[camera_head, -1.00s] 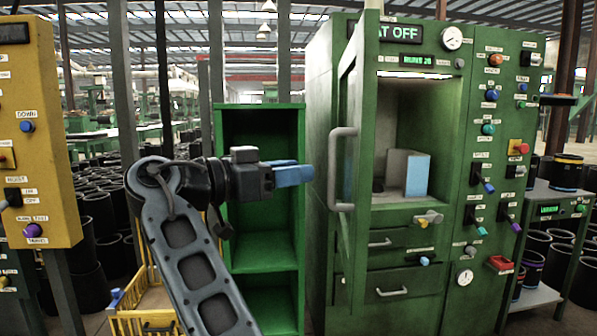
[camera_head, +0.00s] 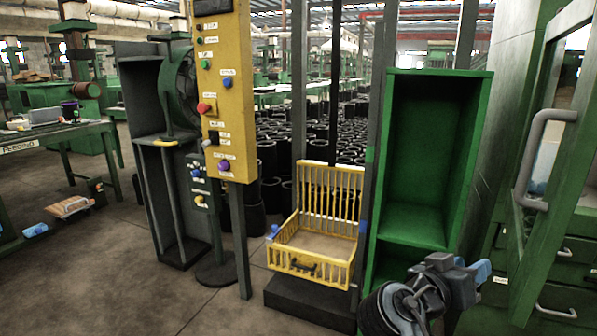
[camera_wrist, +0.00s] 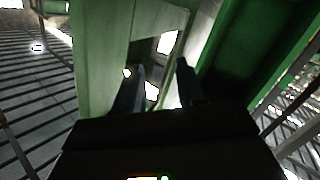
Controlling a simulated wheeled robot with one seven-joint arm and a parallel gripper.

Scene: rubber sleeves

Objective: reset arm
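My arm is folded low at the bottom right of the head view. My gripper (camera_head: 481,271) has blue fingers and is in front of the green cabinet's lower right edge. In the wrist view my gripper (camera_wrist: 160,85) shows as two dark fingers with a gap between them and nothing held. Green panels lie beyond the fingers in that view, and the picture there is dark and tilted.
An open green cabinet (camera_head: 420,220) stands behind my arm. The green machine's door handle (camera_head: 530,160) is at the right. A yellow crate (camera_head: 312,262) sits on a dark base. A yellow control panel (camera_head: 225,95) stands left.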

